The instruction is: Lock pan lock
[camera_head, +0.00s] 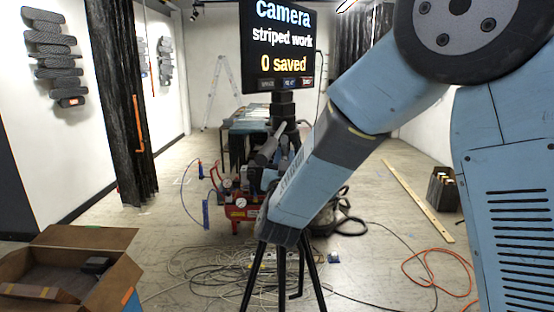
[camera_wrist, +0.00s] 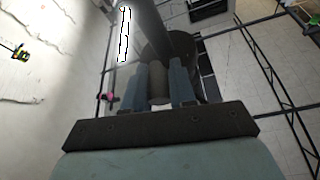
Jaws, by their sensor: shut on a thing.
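A camera screen (camera_head: 280,62) reading "camera striped work 0 saved" stands on a black tripod (camera_head: 281,270) in the head view. The tripod's head (camera_head: 284,106) shows just below the screen. My arm crosses in front of the tripod and hides part of it. In the wrist view my gripper (camera_wrist: 160,74) has its two fingers on either side of a grey-brown, rounded knob (camera_wrist: 159,85), which looks like the pan lock. The fingers are shut on it. A dark round part of the mount (camera_wrist: 168,45) is just beyond. The knob's turn position cannot be told.
An open cardboard box (camera_head: 85,255) stands at the lower left. A red compressor (camera_head: 237,206) is behind the tripod. Loose cables (camera_head: 210,268) and an orange hose (camera_head: 437,255) lie on the floor. A wooden plank (camera_head: 415,198) lies at the right.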

